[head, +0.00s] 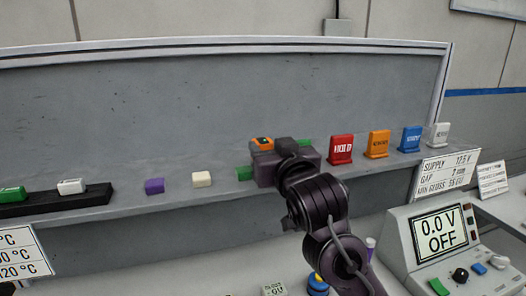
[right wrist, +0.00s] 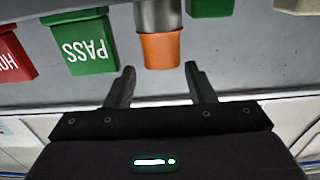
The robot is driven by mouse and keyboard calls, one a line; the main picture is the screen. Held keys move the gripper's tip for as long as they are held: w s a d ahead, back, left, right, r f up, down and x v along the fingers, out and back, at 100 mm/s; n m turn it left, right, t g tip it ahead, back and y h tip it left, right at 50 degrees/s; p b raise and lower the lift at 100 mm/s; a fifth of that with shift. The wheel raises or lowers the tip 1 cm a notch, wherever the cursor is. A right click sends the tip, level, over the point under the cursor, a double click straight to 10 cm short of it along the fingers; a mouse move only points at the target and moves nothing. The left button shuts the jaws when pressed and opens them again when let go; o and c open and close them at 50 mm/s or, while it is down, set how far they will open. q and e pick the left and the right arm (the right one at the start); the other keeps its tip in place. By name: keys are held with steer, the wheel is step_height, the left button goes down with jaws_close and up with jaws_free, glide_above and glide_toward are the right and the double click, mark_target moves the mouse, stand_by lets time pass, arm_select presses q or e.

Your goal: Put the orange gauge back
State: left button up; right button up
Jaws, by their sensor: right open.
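In the right wrist view, the orange gauge (right wrist: 160,50) shows as an orange cylindrical end joined to a grey metal part that runs out of the top of the picture. My right gripper (right wrist: 160,80) is open and empty, its fingertips just short of the orange end, one to each side. In the head view, an orange piece with a dark face (head: 262,143), seemingly the gauge, shows above the left part of my right gripper (head: 283,160). The gripper hides whatever lies behind it. My left gripper is not in view.
A green PASS block (right wrist: 90,45) and a red HOLD block (head: 341,149) stand to one side of the gauge, a green block (right wrist: 211,6) to the other. Orange (head: 378,144), blue (head: 410,139) and white (head: 437,134) blocks stand farther right. A meter (head: 440,235) sits lower right.

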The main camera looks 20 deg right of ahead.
mark_target(266, 144)
steer(key=w+p, duration=0.1)
steer(key=w, duration=0.3)
steer(key=shift+a+f+p, duration=0.1)
steer(key=shift+f+p, duration=0.05)
steer(key=shift+p, duration=0.15)
steer(key=shift+w+f, duration=0.1)
steer(key=shift+w, duration=0.25)
steer(key=c, duration=0.9)
